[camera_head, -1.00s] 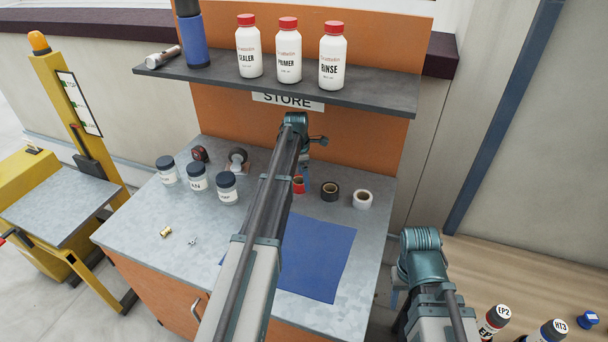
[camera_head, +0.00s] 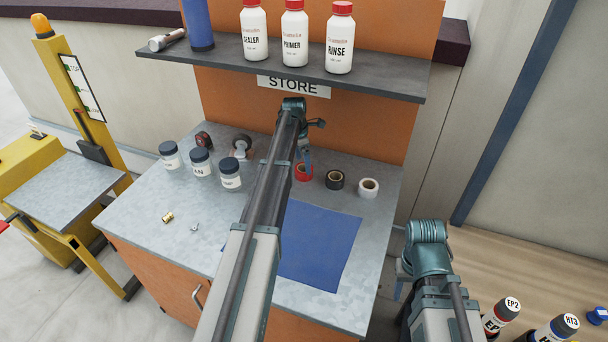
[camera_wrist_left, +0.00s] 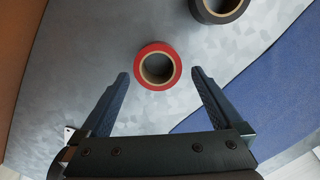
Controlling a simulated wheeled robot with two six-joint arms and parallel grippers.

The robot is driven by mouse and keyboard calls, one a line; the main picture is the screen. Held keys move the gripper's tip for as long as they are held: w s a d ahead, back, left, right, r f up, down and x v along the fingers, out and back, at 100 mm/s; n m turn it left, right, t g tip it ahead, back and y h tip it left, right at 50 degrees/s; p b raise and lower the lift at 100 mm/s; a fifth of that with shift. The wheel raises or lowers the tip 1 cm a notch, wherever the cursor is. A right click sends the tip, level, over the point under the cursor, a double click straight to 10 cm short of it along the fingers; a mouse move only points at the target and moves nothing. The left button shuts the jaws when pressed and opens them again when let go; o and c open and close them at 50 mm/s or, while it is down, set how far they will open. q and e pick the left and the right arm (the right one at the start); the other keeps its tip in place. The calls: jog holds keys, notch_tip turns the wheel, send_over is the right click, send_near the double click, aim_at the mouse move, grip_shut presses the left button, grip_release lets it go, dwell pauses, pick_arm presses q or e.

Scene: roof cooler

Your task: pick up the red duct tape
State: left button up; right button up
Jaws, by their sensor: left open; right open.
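The red duct tape (camera_head: 303,172) lies flat on the grey metal worktop (camera_head: 340,314), just left of the black tape. In the left wrist view the red roll (camera_wrist_left: 158,47) shows its tan core, between and slightly beyond my open fingertips. My left gripper (camera_wrist_left: 160,76) is open and empty, with a finger on either side of the roll's near edge. In the head view my left gripper (camera_head: 306,160) is above the roll, partly hidden by its arm. My right gripper (camera_head: 398,284) is at the lower right, away from the worktop and mostly hidden behind its wrist.
A black tape roll (camera_head: 335,180) and a white tape roll (camera_head: 368,188) lie to the right. A blue mat (camera_head: 318,245) is in front. A shelf (camera_head: 390,82) with bottles overhangs the back. Several jars (camera_head: 201,163) stand left.

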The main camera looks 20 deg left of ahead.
aim_at(304, 168)
pick_arm(q)
jog(key=f+b, duration=0.2)
jog(key=f, duration=0.1)
jog(key=f+b, duration=0.1)
jog(key=b, duration=0.1)
jog(key=shift+w+d+f, duration=0.1)
jog(key=shift+w+f, duration=0.25)
jog(key=shift+f, duration=0.05)
jog(key=shift+r, duration=0.1)
pick_arm(e)
notch_tip(304, 168, down, 4)
jog(key=shift+f, duration=0.25)
pick_arm(q)
jog(key=shift+c, duration=0.2)
jog(key=c, duration=1.4)
jog(key=shift+r, duration=0.1)
pick_arm(e)
jog(key=shift+r, duration=0.1)
